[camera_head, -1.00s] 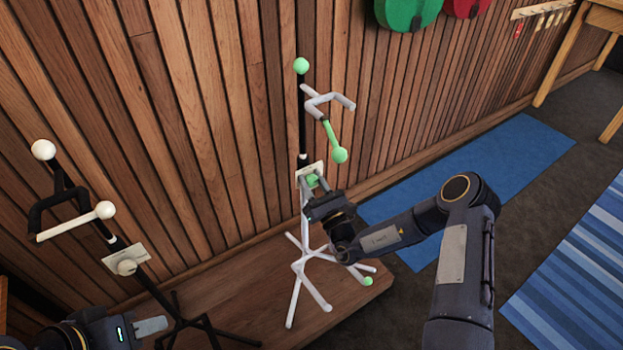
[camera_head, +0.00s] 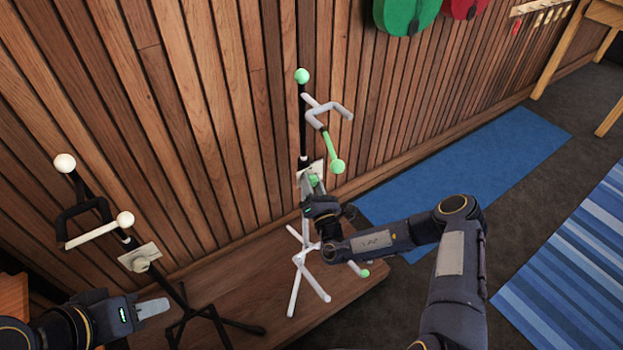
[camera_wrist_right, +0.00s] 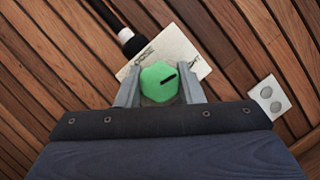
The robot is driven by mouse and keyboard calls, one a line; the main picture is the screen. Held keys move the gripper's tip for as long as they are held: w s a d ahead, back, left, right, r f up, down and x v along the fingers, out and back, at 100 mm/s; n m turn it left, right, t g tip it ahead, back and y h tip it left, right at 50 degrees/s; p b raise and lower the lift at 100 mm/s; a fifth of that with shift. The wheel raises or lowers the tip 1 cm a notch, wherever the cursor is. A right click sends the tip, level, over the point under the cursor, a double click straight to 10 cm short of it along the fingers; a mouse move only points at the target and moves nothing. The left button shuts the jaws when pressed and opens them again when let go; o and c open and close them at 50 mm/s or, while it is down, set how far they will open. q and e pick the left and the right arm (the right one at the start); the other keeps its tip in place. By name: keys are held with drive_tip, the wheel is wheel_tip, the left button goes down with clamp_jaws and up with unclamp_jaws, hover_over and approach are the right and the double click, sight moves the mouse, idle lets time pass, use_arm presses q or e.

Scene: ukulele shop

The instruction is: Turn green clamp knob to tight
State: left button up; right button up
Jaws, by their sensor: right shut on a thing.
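The green clamp knob (camera_wrist_right: 162,82) shows in the right wrist view, in front of a pale label plate with partly readable lettering (camera_wrist_right: 150,48). A dark mark on the knob slants up to the right. My right gripper (camera_wrist_right: 160,90) has a finger on each side of the knob and is shut on it. In the head view the knob (camera_head: 314,180) is partly hidden by my right gripper (camera_head: 313,190), on the white stand with green-tipped parts (camera_head: 304,255). My left gripper (camera_head: 152,308) is at lower left, apart from any stand part; its finger gap cannot be made out.
A black stand with cream knobs (camera_head: 183,298) stands at left. Both stands are on a wooden platform (camera_head: 240,285) against a slatted wood wall (camera_head: 220,130). A blue mat (camera_head: 470,165) and a striped rug (camera_head: 580,260) lie at right. A wall socket (camera_wrist_right: 268,92) is beside the plate.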

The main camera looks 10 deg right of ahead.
drive_tip(key=shift+f, duration=0.1)
drive_tip(key=o, duration=1)
drive_tip(key=shift+s, duration=0.1)
drive_tip(key=p+v, duration=0.1)
drive_tip(key=v, duration=0.6)
drive_tip(key=shift+s, duration=0.35)
drive_tip(key=shift+s+d+f, duration=0.1)
